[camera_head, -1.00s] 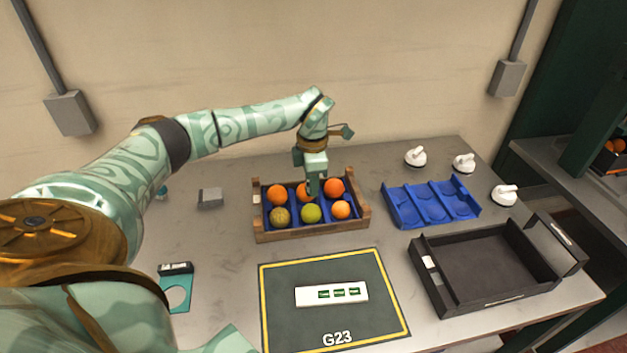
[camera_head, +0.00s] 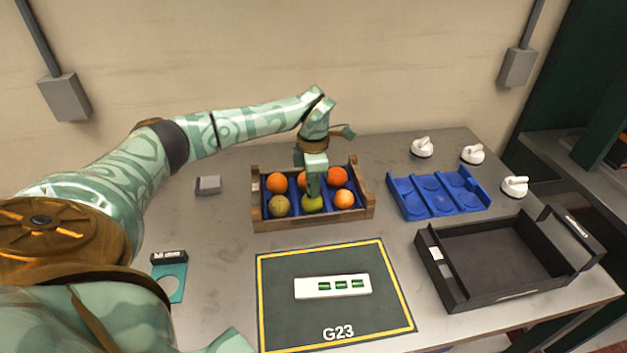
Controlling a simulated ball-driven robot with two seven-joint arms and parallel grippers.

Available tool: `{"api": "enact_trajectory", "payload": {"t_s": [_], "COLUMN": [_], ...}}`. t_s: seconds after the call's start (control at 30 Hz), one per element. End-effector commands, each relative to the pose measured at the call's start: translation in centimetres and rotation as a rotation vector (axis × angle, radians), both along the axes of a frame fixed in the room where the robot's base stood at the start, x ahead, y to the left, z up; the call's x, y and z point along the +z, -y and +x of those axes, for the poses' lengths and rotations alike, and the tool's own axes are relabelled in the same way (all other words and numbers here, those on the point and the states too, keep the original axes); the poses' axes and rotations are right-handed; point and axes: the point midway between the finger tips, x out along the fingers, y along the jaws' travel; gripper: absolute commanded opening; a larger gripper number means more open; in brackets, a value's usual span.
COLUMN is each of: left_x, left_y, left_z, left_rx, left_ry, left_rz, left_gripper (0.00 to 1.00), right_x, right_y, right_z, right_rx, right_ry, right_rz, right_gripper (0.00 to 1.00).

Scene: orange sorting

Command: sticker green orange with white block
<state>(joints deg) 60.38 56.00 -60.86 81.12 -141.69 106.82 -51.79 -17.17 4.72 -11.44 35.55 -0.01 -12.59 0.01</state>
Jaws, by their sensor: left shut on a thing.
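The green orange (camera_head: 313,206) sits in the front middle of the wooden crate (camera_head: 262,226). My left gripper (camera_head: 313,192) points straight down at it and is shut on it, hiding its top. The fingertips are too small to make out clearly. The white block (camera_head: 311,288), with several green stickers on its right part, lies flat on the dark mat (camera_head: 290,325) marked G23. My right gripper is out of view.
Other oranges (camera_head: 338,175) and a mottled yellow-green fruit (camera_head: 279,206) surround it closely. A blue tray (camera_head: 441,211), black bin (camera_head: 460,305), several white-handled objects (camera_head: 472,154), a grey block (camera_head: 208,185) and a teal holder (camera_head: 169,290) stand around.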

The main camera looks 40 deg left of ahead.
Motion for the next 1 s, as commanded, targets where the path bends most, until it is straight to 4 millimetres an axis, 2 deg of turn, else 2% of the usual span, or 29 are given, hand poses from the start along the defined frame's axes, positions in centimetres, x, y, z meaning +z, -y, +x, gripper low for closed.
{"api": "enact_trajectory", "payload": {"t_s": [1.0], "left_x": [-0.89], "left_y": [0.03], "left_z": [0.01], "left_rx": [-0.001], "left_ry": [-0.001], "left_rz": [-0.001], "left_gripper": [0.04], "right_x": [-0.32], "right_y": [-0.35], "right_z": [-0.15], "right_rx": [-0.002], "right_ry": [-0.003], "right_rz": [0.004], "right_gripper": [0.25]}}
